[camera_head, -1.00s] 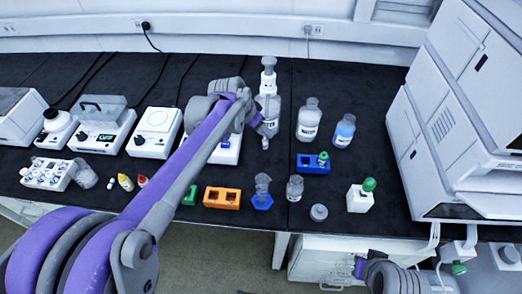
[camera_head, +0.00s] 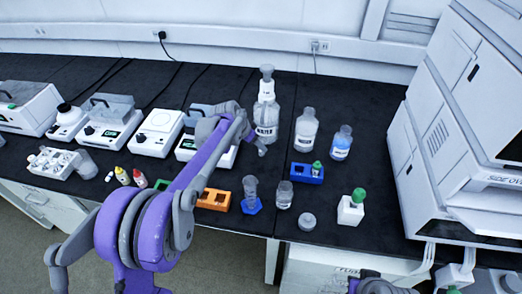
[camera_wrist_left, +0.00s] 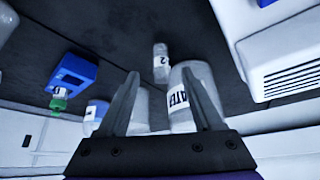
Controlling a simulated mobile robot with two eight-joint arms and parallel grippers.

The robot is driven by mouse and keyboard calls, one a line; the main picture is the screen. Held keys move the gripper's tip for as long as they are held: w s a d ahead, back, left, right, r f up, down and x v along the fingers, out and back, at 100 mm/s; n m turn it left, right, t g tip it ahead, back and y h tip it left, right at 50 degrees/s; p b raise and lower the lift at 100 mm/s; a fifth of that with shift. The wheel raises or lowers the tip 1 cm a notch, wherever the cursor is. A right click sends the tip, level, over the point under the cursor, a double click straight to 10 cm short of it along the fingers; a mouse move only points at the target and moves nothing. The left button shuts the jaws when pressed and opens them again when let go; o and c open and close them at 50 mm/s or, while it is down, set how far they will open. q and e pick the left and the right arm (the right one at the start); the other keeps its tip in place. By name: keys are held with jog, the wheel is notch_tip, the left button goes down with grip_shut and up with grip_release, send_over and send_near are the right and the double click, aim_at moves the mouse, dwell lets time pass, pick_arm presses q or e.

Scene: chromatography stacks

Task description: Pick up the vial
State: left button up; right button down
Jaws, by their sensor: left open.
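A small clear vial labelled "2" (camera_wrist_left: 160,62) shows in the left wrist view, beyond and between my left fingertips. In the head view a small greyish thing (camera_head: 262,149) in front of the water bottle looks like this vial, partly hard to make out. My left gripper (camera_wrist_left: 160,76) is open and empty, its two fingers apart on either side of the vial's line. In the head view my left gripper (camera_head: 250,134) is small and partly hidden by its own arm, close to the water bottle. A green-capped vial (camera_head: 316,168) stands in a blue rack (camera_head: 300,172).
The water bottle (camera_head: 266,112) stands close behind. Two more bottles (camera_head: 305,130) (camera_head: 341,145) are to the right. An orange rack (camera_head: 214,200), a blue hexagonal stand (camera_head: 251,207) and jars (camera_head: 284,196) are nearer. A large white instrument (camera_head: 440,150) bounds the right.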

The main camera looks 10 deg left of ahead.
pick_arm(q)
jog(key=x, duration=0.6)
jog(key=shift+r, duration=0.1)
jog(key=shift+a, duration=0.1)
grip_shut()
